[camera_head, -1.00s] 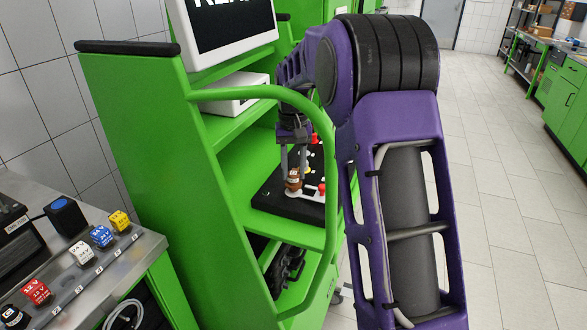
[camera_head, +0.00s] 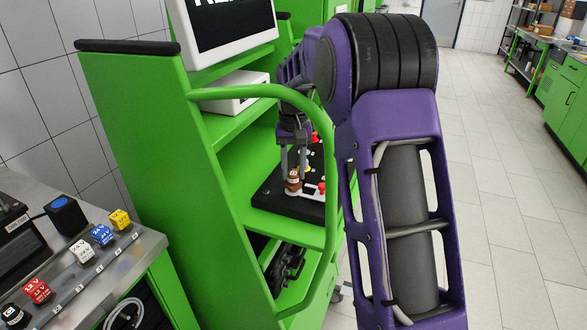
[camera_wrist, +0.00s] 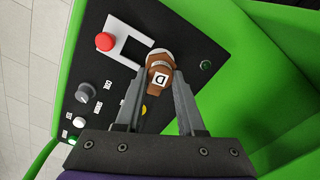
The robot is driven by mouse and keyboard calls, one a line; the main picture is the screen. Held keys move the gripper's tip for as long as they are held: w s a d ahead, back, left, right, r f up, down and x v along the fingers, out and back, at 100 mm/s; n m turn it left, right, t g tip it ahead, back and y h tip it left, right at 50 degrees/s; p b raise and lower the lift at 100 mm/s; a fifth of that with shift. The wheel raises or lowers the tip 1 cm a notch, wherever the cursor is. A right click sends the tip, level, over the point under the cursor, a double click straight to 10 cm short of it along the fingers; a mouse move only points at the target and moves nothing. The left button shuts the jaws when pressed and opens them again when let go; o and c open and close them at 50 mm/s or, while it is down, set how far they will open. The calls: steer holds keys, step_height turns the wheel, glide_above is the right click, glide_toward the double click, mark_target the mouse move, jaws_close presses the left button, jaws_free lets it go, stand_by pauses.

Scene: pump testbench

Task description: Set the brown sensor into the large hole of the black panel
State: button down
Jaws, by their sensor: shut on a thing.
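The brown sensor (camera_wrist: 160,62) carries a white label with a letter D. My gripper (camera_wrist: 161,95) is shut on it in the wrist view, with one finger on each side. The black panel (camera_wrist: 195,45) lies under the sensor on a green shelf. The sensor's lower end covers the panel there, so I cannot tell whether it is in the large hole or just above it. In the head view the sensor (camera_head: 293,182) is upright at the panel's left part, below my gripper (camera_head: 293,170). The black panel (camera_head: 270,201) shows around it.
The panel bears a red button (camera_wrist: 105,41) on a white bracket (camera_wrist: 128,48), a grey knob (camera_wrist: 84,92) and a small green light (camera_wrist: 206,65). A green handrail (camera_head: 325,120) curves in front of the shelf. A steel bench (camera_head: 140,247) with coloured blocks stands at left.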

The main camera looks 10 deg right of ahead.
steer(key=shift+s+f+b, duration=0.1)
steer(key=shift+f+b, duration=0.4)
steer(key=shift+f, duration=0.75)
steer(key=shift+c, duration=0.2)
jaws_free()
stand_by(0.3)
stand_by(0.4)
steer(key=shift+a+r+p, duration=0.2)
steer(key=shift+r+p, duration=0.4)
steer(key=shift+r, duration=0.45)
steer(key=shift+d+r+p, duration=0.1)
steer(key=shift+r+p, duration=0.25)
steer(key=shift+r, duration=0.3)
steer(key=shift+d+r, duration=0.1)
steer(key=shift+r, duration=2.5)
steer(key=shift+d, duration=0.1)
